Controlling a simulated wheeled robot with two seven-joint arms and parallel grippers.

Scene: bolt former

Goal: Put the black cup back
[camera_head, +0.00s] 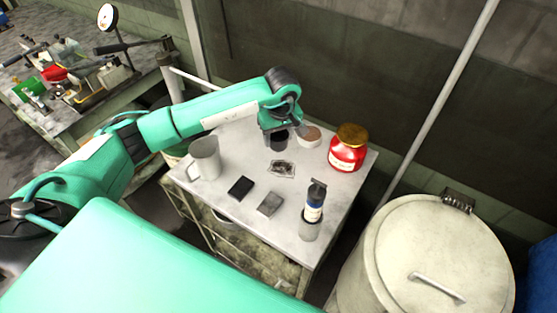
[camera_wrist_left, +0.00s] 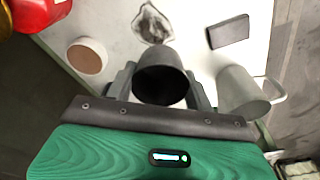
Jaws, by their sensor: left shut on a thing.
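The black cup (camera_wrist_left: 161,80) is between the two fingers of my left gripper (camera_wrist_left: 160,92) in the left wrist view, with its open mouth facing the camera. In the head view the black cup (camera_head: 279,141) shows below my left gripper (camera_head: 279,128), at the back of the white table (camera_head: 225,205). My left gripper is shut on the cup. I cannot tell whether the cup's base touches the table top. My right gripper is not in view.
Near the cup are a round container with a brown top (camera_head: 309,136), a red jar (camera_head: 348,149) and a crumpled ashtray-like piece (camera_head: 282,170). A grey mug (camera_head: 205,158), black block (camera_head: 240,187), grey block (camera_head: 270,204) and blue-labelled bottle (camera_head: 314,204) stand nearer. A lidded bin (camera_head: 430,250) is right.

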